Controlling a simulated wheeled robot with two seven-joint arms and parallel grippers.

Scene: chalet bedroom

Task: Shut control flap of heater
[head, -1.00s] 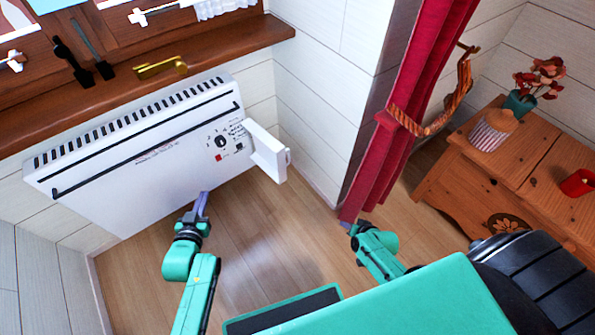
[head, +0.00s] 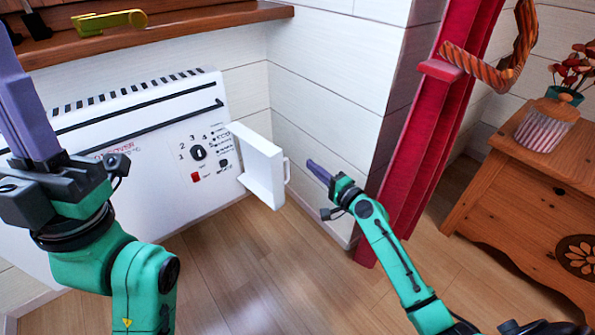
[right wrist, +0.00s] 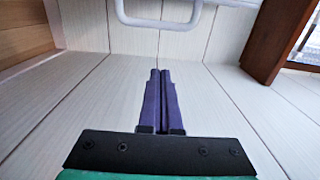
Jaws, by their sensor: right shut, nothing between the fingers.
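The white wall heater (head: 150,185) fills the left middle of the head view, with a dial and a red switch at its right end. Its control flap (head: 262,163) stands swung out from the right end, open, with a handle (head: 287,172) on its outer side. My right gripper (head: 318,171) is shut and empty, just right of the handle and apart from it. In the right wrist view the shut fingers (right wrist: 160,75) point toward a white handle bar (right wrist: 165,22) at the top. My left gripper (head: 10,65) is raised at the left edge, hiding part of the heater; its jaw gap is unclear.
A wooden cabinet (head: 520,195) stands at the far right. The wooden sill (head: 180,22) runs above the heater. The floor (head: 265,265) below the flap is clear.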

